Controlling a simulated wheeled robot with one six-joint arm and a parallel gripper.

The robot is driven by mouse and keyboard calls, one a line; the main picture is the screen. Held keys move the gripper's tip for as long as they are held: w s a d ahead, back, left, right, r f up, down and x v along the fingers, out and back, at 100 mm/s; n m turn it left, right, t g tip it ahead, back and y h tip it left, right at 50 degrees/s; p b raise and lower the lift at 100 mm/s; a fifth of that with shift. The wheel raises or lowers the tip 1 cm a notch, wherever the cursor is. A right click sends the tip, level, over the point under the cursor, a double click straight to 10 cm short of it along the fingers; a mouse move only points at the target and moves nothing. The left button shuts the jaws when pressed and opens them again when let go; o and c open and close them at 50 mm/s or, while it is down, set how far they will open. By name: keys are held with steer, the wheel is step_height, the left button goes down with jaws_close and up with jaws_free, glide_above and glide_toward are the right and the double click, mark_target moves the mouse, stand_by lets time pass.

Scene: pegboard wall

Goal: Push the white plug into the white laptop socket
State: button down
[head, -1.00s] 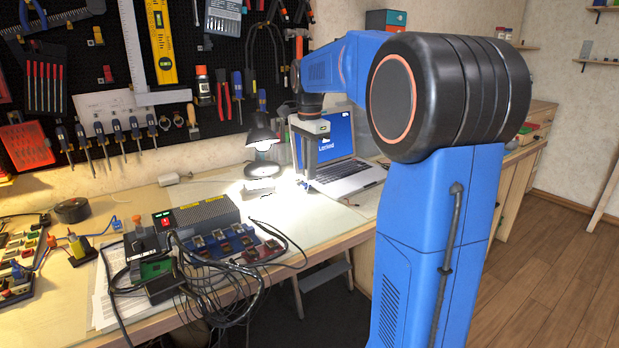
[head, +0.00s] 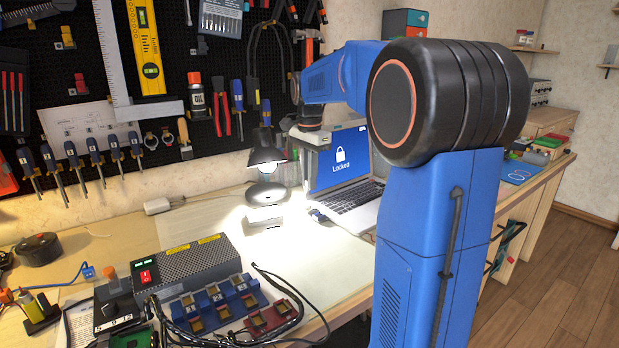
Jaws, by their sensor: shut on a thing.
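The open laptop (head: 349,190) stands at the back right of the bench, with a blue "Locked" screen. Its socket is too small to make out.
A desk lamp (head: 266,158) stands just left of my gripper, lighting the bench. A grey power box (head: 187,268) and a blue block with slots (head: 213,303) stand in front, with black cables.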

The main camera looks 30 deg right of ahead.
mark_target(310, 198)
steer(key=shift+f, duration=2.65)
steer(key=shift+f, duration=0.75)
steer(key=c, duration=1.7)
jaws_free()
steer(key=shift+r, duration=2.5)
